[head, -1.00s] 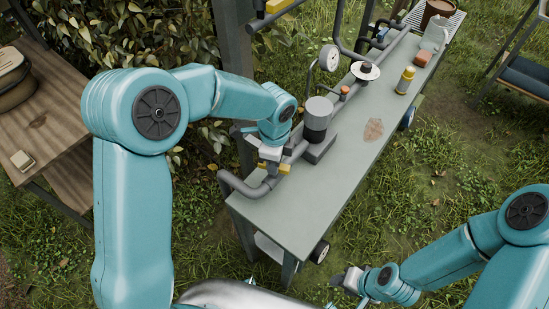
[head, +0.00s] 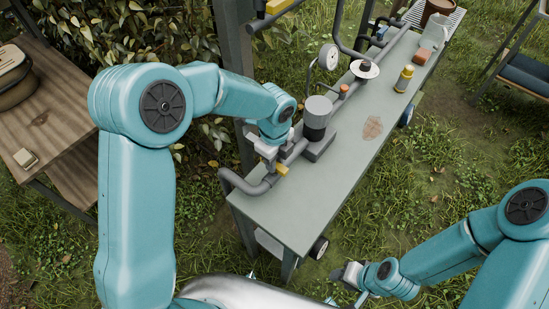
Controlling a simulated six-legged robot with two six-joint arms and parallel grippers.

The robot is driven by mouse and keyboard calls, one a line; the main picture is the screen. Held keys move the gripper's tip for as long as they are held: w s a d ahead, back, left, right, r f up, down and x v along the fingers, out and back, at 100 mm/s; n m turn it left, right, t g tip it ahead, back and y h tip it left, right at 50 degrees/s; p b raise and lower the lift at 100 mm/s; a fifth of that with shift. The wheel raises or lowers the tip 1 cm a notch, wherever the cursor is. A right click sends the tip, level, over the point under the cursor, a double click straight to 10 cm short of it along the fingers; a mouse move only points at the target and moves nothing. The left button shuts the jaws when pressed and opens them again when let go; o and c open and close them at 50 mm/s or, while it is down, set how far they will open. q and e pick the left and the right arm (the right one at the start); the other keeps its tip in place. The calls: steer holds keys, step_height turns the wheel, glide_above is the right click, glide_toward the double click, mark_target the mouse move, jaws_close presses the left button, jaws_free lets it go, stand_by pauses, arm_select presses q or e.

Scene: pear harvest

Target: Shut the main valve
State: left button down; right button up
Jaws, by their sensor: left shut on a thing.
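The yellow valve handle (head: 282,169) sits on the grey pipe (head: 250,187) at the near left end of the bench. My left gripper (head: 270,158) reaches down over the pipe and is shut on this handle. Only one yellow end shows, to the right of the fingers; the rest is hidden by the gripper. My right gripper (head: 347,273) is low at the front, off the bench and over the grass, with nothing seen in it. Its jaw gap is too small to tell.
A grey-black cylinder (head: 317,118) stands close right of my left gripper. Behind it are a pressure gauge (head: 329,57), a white disc (head: 364,68) and a yellow bottle (head: 404,79). The near bench top (head: 300,205) is clear. Another yellow part (head: 280,6) is at the top.

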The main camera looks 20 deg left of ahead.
arm_select(q)
steer(key=shift+w+r, duration=0.15)
steer(key=c, duration=1)
jaws_free()
steer(key=shift+o, duration=0.2)
step_height(320, 180, up, 16)
steer(key=shift+r, duration=0.15)
steer(key=shift+s, duration=0.2)
